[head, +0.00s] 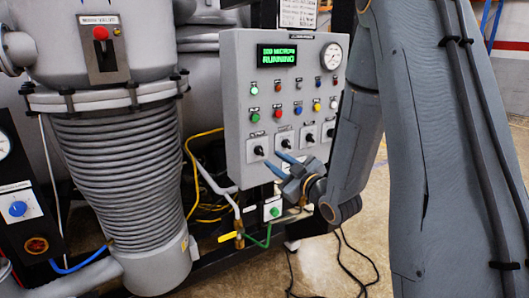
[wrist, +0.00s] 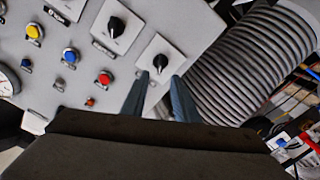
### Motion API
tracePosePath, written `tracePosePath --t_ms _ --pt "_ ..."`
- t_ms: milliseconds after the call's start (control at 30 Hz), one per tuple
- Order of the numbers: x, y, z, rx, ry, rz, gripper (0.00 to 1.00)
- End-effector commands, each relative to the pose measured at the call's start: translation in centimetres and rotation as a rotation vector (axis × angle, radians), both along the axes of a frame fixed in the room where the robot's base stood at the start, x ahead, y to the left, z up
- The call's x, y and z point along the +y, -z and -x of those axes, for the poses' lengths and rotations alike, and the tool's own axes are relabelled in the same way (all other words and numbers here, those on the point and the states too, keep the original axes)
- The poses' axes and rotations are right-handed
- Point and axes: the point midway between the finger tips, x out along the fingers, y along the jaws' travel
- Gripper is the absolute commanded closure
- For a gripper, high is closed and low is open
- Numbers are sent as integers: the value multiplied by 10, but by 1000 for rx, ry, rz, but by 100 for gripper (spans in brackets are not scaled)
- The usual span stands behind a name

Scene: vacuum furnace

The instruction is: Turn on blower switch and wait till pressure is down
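The grey control panel (head: 238,120) stands upright with a row of black rotary switches along its bottom. Their labels are too small to read. The leftmost switch (head: 258,150) also shows in the wrist view (wrist: 160,62), its knob upright on a white plate. My gripper (head: 271,159) is open and empty. Its fingertips (wrist: 160,76) point at this knob, one on either side of its line; I cannot tell whether they touch it. The green display (head: 277,54) reads RUNNING under a small line that looks like a micron value. A round gauge (head: 331,56) is at upper right.
Coloured buttons and lamps fill the panel above the switches. A green button box (head: 272,209) hangs below it, with hoses nearby. A large ribbed grey column (head: 118,170) stands at left, with a red-knobbed valve plate (head: 103,50) above.

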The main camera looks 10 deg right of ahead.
Motion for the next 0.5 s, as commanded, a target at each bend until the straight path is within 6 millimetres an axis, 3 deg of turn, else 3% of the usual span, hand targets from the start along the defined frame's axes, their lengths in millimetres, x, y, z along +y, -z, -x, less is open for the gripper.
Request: tracePosePath --t_ms 500 --pt "21 -1 -64 0 0 0 73"
